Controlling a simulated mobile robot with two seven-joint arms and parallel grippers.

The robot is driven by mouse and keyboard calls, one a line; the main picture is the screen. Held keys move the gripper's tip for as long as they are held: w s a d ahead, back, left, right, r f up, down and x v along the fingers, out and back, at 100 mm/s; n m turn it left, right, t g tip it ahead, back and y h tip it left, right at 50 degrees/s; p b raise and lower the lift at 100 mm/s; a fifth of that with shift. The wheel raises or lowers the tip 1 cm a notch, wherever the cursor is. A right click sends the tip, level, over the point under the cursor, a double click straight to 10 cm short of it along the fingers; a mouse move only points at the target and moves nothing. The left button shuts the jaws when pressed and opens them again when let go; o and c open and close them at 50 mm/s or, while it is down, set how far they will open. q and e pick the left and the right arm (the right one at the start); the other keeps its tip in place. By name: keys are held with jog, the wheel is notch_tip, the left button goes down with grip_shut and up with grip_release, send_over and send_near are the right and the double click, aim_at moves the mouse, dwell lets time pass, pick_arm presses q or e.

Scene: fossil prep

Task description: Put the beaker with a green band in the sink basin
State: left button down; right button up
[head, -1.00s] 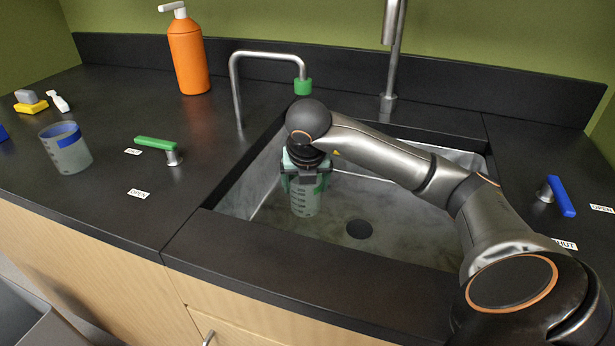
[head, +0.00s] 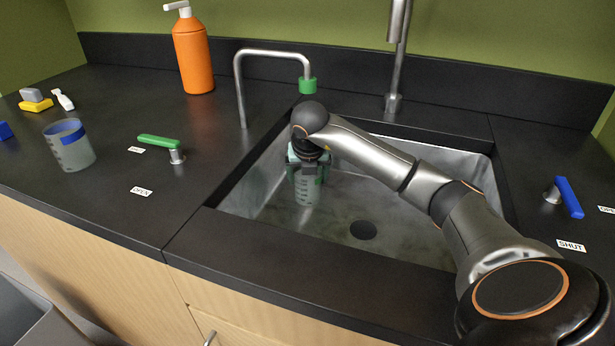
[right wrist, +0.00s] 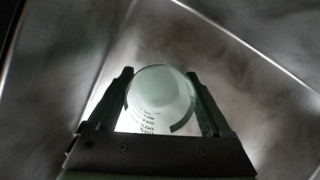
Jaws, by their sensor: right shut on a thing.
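The beaker with a green band (head: 305,188) is inside the sink basin (head: 420,225), toward its left side, and looks upright. My right gripper (head: 307,170) is shut on it from above. In the right wrist view the beaker (right wrist: 160,100) sits between the two fingers of the gripper (right wrist: 160,112), with its dark graduation marks showing. Part of the band is hidden by the fingers. I cannot tell whether the beaker's base touches the basin floor. My left gripper is not in view.
A blue-banded beaker (head: 73,152) stands on the left counter. A green-handled valve (head: 160,142) and a green-tipped spout (head: 307,85) are left of and behind the basin. An orange bottle (head: 194,55) stands at the back. A blue-handled valve (head: 569,197) is at right.

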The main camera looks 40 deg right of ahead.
jog(key=o, duration=1.2)
jog(key=shift+c, duration=0.2)
jog(key=shift+s+a+r, duration=0.1)
jog(key=shift+r, duration=0.35)
jog(key=p+v, duration=0.1)
jog(key=v, duration=0.3)
jog(key=shift+s+a+r, duration=0.2)
jog(key=shift+s, duration=0.05)
jog(key=s+a, duration=0.7)
jog(key=s, duration=0.2)
jog(key=shift+a, duration=0.25)
jog(key=shift+f, duration=0.15)
